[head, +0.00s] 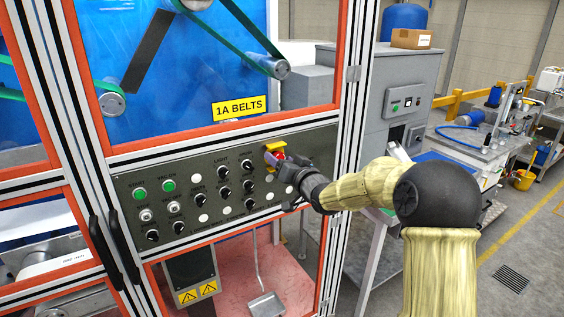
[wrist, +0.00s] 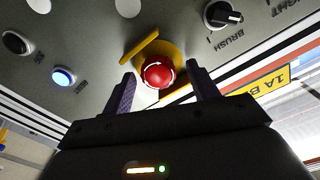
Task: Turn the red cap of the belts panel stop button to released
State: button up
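The red cap (wrist: 158,74) of the stop button sits on a yellow surround (wrist: 172,50) on the grey belts panel. White marks show on the cap's face. In the wrist view the two fingers of my gripper (wrist: 158,90) stand apart, one on each side of the cap, with a visible gap to it. In the head view the red cap (head: 278,155) shows only in part behind my gripper (head: 272,160), below a yellow guard piece (head: 270,147). I cannot tell how deep the cap sits.
The panel (head: 130,184) carries green buttons (head: 168,186) and several black knobs; a "BRUSH" knob (wrist: 222,14) and a blue-lit button (wrist: 63,76) are near the cap. A "1A BELTS" sign (head: 240,108) is above. Black door handles (head: 122,248) stick out at the left.

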jog(key=shift+s+d, duration=0.1)
jog(key=b+v, duration=0.4)
jog(key=v, duration=1.3)
jog(key=shift+s+d+f, duration=0.1)
jog(key=shift+s+d, duration=0.05)
